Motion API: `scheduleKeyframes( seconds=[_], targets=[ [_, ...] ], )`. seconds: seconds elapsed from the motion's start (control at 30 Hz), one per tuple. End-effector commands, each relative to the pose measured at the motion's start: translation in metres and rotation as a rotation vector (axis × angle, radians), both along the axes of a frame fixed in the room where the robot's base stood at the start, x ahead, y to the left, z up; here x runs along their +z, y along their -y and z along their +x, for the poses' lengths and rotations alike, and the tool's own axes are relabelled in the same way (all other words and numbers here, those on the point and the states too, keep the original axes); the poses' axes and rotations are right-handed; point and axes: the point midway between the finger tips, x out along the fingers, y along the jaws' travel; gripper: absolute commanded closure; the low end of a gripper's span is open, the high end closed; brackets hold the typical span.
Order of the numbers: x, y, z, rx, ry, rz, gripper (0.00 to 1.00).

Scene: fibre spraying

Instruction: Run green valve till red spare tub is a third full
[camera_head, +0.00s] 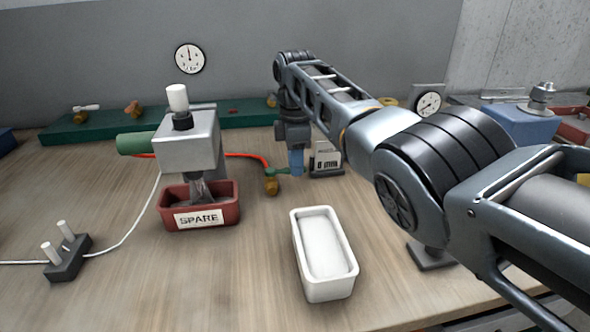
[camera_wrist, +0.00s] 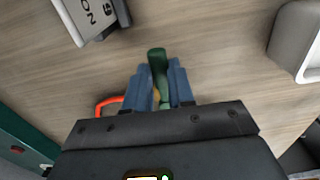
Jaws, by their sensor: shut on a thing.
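The green valve (camera_head: 278,171) has a green handle on a brass body, on the bench right of the spray machine. My gripper (camera_head: 297,165) points down at it. In the wrist view, my gripper's blue fingers (camera_wrist: 158,72) are shut on the green handle (camera_wrist: 157,60). The red spare tub (camera_head: 226,211), labelled SPARE, stands under the grey spray machine (camera_head: 186,148). A dark grey stream or nozzle (camera_head: 199,189) runs from the machine into the tub. Grey material shows inside, but I cannot tell its level exactly.
An empty-looking white tub (camera_head: 346,276) stands in front of my gripper. A small labelled display (camera_head: 326,160) stands right beside the valve. An orange hose (camera_head: 249,156) runs from machine to valve.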

Motion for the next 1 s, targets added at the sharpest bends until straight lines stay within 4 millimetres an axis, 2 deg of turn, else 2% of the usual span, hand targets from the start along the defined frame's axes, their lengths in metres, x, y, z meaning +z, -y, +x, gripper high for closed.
scheduleKeyframes(
  seconds=[0.57, 0.6, 0.87, 1.0],
  targets=[
    [0.0026, -0.0025, 0.0032, 0.040, 0.007, 0.002, 1.00],
    [0.0026, -0.0025, 0.0033, 0.040, 0.007, 0.002, 0.76],
    [0.0014, -0.0018, 0.0026, 0.038, 0.004, 0.001, 0.51],
    [0.0008, -0.0014, 0.0023, 0.037, 0.002, 0.001, 0.51]
  ],
)
